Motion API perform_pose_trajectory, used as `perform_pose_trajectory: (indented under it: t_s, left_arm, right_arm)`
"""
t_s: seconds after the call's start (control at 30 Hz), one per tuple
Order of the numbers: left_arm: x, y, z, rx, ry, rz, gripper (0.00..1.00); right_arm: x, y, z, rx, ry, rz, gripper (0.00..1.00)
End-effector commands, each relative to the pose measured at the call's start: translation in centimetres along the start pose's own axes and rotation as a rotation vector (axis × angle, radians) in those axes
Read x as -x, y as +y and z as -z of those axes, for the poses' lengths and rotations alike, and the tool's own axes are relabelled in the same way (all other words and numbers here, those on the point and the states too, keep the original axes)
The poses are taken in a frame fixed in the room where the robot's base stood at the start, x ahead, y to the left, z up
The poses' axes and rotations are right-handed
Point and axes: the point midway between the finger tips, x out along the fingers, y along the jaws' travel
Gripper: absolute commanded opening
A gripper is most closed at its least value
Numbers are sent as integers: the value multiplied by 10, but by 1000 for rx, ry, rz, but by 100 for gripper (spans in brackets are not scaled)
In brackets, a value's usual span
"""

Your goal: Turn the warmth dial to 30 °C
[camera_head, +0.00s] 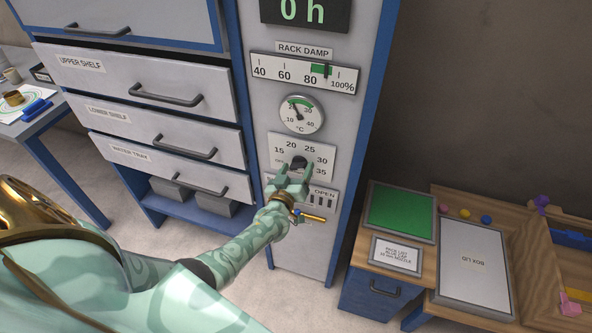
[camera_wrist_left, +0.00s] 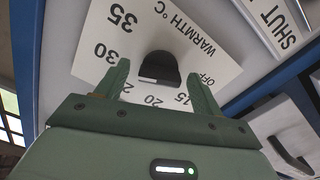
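The warmth dial is a black knob (camera_head: 299,162) on a white plate (camera_head: 323,150) on the grey cabinet column. The plate is marked 15, 20, 25, 30 and 35, with OFF readable in the left wrist view. That view shows the plate upside down, with the knob (camera_wrist_left: 160,67) in its middle. A pale mark shows on the knob's lower edge; I cannot tell which number it points to. My left gripper (camera_head: 291,181) is open, its fingertips (camera_wrist_left: 160,74) on either side of the knob with gaps visible. It hides part of the scale. My right gripper is not in view.
A round thermometer (camera_head: 301,114) and a RACK DAMP scale (camera_head: 304,75) sit above the dial. An OPEN/SHUT plate (camera_head: 326,191) is just below it. Labelled drawers (camera_head: 165,93) are at left. A wooden table with a green panel (camera_head: 401,212) stands at lower right.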

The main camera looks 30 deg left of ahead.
Motion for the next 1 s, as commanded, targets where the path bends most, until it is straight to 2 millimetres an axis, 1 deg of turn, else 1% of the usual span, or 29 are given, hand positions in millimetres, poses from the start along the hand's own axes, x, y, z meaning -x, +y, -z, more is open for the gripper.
perform_pose_trajectory:
  t_s: [0.13,0.27,0.37,0.43,0.6,0.7,0.83,0.9,1.0]
  left_arm:
    - [2,0,1,0,1,0,67]
    - [18,0,2,0,0,0,67]
    - [42,1,2,2,-2,1,67]
    - [61,1,3,3,-1,2,67]
    - [108,0,1,0,-2,1,67]
    - [131,0,0,1,-1,1,67]
    - [151,0,0,-1,-1,0,67]
    - [158,0,0,0,-1,0,67]
    - [162,0,0,1,1,0,67]
  right_arm:
    - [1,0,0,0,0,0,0]
    - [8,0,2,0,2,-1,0]
    - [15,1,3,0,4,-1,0]
    - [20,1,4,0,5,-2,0]
    - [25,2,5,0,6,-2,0]
    - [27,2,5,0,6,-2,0]
    - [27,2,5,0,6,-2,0]
    - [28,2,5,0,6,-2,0]
    - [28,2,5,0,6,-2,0]
